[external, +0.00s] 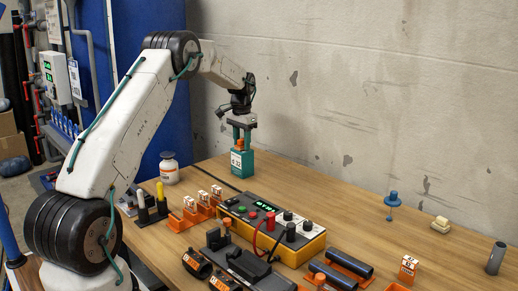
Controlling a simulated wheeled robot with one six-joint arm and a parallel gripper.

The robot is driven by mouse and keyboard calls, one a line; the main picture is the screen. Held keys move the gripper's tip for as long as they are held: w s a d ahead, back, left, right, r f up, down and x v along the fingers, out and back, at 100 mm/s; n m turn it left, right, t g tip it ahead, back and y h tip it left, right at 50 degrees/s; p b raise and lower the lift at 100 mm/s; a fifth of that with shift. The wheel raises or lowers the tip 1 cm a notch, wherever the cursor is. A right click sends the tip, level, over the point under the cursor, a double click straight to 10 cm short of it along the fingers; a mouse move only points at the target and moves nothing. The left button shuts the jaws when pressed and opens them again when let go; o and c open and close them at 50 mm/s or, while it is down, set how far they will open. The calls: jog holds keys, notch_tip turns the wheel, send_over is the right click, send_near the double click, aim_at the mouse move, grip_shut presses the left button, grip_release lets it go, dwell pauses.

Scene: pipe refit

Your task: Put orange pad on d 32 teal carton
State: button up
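The teal carton (240,163) stands upright on the table near the wall, with a white label on its front. A small orange piece (239,144), which looks like the orange pad, is at the carton's top. My gripper (242,142) points straight down over the carton, its fingertips at the height of the orange piece. The fingers stand a little apart with the orange piece between or just in front of them. At this size I cannot tell whether they press on it, or whether it rests on the carton.
A yellow meter box (270,228) with leads fills the table's middle. Orange labelled holders (203,203) stand left of it, and a white bottle (169,168) stands farther left. Dark pipes (350,262) lie in front.

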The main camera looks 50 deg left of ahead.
aim_at(242, 139)
jog(key=shift+o, duration=0.7)
jog(key=shift+r, duration=0.1)
notch_tip(242, 139, up, 12)
jog(key=shift+r, duration=0.2)
